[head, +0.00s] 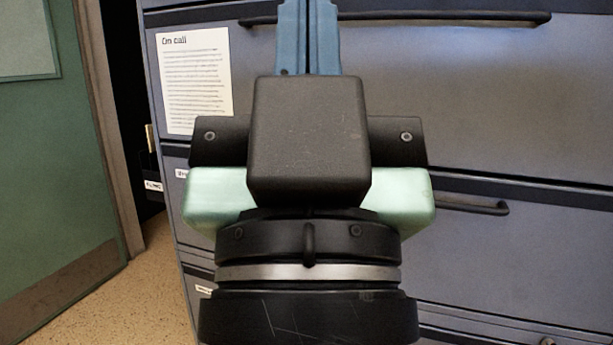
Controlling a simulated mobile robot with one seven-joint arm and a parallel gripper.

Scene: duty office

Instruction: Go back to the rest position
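My gripper (309,35) is in the middle of the head view, seen from behind, in front of a grey-blue drawer cabinet (480,110). Its two blue fingers point up and away and lie side by side, with only a thin dark line between them. They look shut, and nothing shows held between them. Their tips reach the top edge of the picture, so the very ends cannot be made out. The black and pale green gripper body hides the middle of the cabinet.
The cabinet has dark bar handles, an upper one (450,17) and a lower one (480,207). An "On call" sheet (195,80) is on its front. A green door (55,190) stands at left. Speckled floor (150,285) shows between door and cabinet.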

